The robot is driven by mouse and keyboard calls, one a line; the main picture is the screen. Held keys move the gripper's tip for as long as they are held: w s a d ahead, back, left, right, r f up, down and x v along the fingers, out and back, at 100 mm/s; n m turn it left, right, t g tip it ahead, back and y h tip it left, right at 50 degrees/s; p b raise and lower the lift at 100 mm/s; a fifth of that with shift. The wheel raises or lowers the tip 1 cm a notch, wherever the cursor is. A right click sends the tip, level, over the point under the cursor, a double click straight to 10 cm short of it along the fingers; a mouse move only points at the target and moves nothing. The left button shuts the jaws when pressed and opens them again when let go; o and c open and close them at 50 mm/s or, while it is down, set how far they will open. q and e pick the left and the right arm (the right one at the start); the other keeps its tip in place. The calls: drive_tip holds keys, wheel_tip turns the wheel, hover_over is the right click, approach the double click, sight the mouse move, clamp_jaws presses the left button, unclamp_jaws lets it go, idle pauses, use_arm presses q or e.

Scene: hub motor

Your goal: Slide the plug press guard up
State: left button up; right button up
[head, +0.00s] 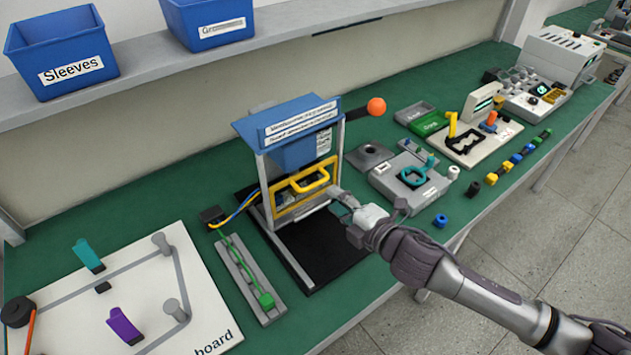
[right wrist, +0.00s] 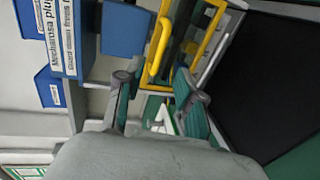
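The plug press (head: 287,130) stands on a black base plate, with a blue top and grey posts. Its guard is a yellow frame (head: 279,211) low between the posts, with a yellow loop handle (head: 310,180) on its front. My right gripper (head: 340,203) is just right of and in front of the guard. In the right wrist view, the two fingers (right wrist: 155,98) are spread and empty, and the handle (right wrist: 157,50) lies beyond them, roughly in line with the gap. I cannot tell whether a finger touches the guard. My left gripper is not in view.
A green cable lies in a grey tray (head: 246,275) left of the press, near a white board (head: 135,290) with pegs. An orange ball (head: 376,106) sticks out right of the press on a dark lever. Grey fixtures (head: 412,178) stand to the right.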

sight(315, 183)
drive_tip(key=x, duration=0.8)
drive_tip(key=shift+w+a+p, duration=0.2)
drive_tip(key=shift+w+p, duration=0.1)
drive_tip(key=shift+p, duration=0.1)
drive_tip(key=shift+f, duration=0.1)
clamp_jaws()
